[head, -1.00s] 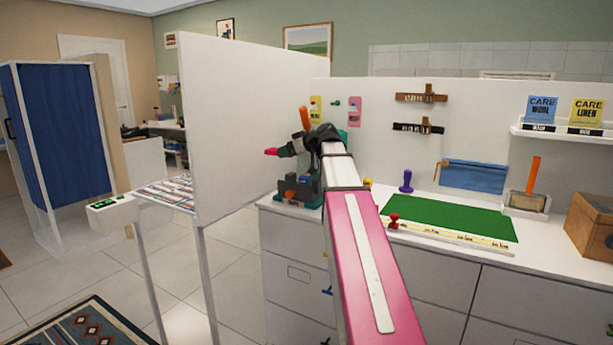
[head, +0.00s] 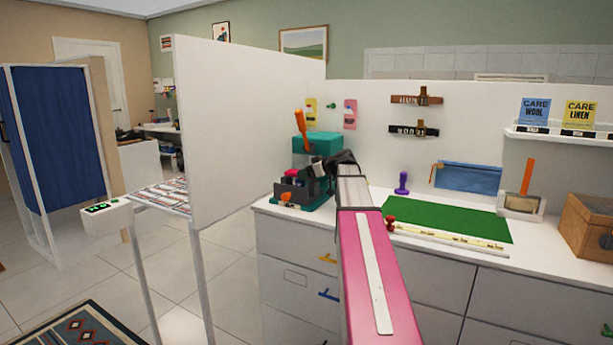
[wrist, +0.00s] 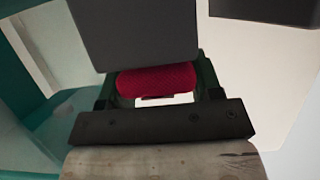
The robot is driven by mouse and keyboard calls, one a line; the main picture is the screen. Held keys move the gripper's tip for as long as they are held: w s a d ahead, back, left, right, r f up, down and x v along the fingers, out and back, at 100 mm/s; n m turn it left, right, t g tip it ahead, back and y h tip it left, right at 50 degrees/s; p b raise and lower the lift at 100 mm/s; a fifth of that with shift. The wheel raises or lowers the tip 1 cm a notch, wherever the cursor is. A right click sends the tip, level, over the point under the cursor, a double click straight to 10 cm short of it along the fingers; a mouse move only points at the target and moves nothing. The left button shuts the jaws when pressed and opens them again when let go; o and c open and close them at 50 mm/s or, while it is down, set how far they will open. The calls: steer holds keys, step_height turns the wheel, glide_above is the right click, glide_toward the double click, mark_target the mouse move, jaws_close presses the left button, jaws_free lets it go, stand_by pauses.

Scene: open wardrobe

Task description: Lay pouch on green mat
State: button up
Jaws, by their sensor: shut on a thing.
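The blue pouch (head: 468,177) leans upright against the back wall, behind the green mat (head: 450,220). An orange tab shows at its left end. The mat lies flat on the white counter with nothing on its green face. My gripper (head: 320,171) is left of the mat, over the grey and teal device with an orange lever (head: 302,130). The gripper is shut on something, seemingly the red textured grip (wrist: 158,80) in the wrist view. Dark parts hide much of that grip. The gripper is well away from the pouch.
A red knob (head: 390,222) and a pale ruled strip (head: 445,240) lie along the mat's front edge. A purple stamp (head: 402,183) stands behind its left end. A holder with an orange handle (head: 527,176) and a wooden box (head: 588,226) stand right. A white partition (head: 245,130) rises left.

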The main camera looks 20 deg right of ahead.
steer(key=shift+f, duration=0.35)
steer(key=shift+f, duration=0.15)
steer(key=o, duration=0.9)
